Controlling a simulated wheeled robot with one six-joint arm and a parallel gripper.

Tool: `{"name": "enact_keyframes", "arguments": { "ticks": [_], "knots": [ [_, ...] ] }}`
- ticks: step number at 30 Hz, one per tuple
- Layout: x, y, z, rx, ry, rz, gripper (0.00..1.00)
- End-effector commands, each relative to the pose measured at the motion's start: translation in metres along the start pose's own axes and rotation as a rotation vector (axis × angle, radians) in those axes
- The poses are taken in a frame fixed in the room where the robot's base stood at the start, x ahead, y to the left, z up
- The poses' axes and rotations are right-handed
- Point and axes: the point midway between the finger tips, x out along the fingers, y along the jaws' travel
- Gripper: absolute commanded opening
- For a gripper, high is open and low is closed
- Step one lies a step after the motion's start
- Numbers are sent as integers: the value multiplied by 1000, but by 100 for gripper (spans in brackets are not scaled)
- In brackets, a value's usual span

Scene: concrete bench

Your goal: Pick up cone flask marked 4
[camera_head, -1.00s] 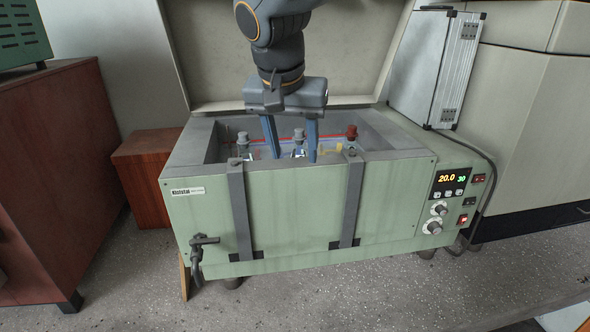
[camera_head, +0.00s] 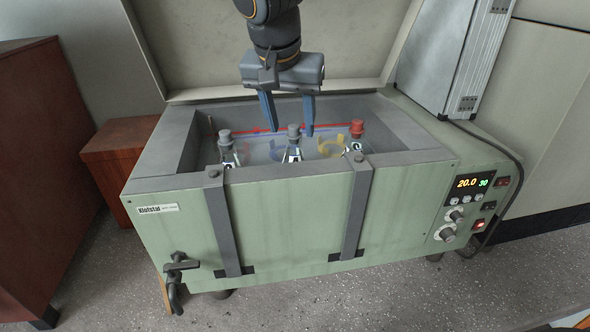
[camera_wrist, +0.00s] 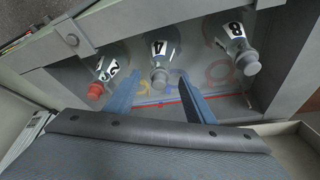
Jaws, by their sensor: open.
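The flask marked 4 (camera_wrist: 160,50) stands upright in the middle of the row inside the bath, with a grey stopper; it also shows in the head view (camera_head: 293,150). My gripper (camera_wrist: 158,76) is open and empty. In the wrist view its fingers lie either side of this flask's stopper. In the head view my gripper (camera_head: 290,131) hangs over the bath, fingertips level with the stopper in the picture and seemingly behind it. No contact is visible. The flask's lower part is hidden by the bath's front wall in the head view.
A red-stoppered flask marked 2 (camera_wrist: 103,75) and a grey-stoppered flask marked 8 (camera_wrist: 236,40) flank it. The bath (camera_head: 290,210) has high walls and two front straps. Its raised lid (camera_head: 370,60) stands behind my arm. Coloured rings lie inside the bath.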

Motion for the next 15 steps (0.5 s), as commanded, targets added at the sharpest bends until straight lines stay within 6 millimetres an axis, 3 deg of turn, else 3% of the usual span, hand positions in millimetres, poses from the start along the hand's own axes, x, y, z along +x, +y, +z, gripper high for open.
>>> {"name": "enact_keyframes", "arguments": {
  "ticks": [15],
  "knots": [
    [52,2,-3,0,0,-1,49]
  ]
}}
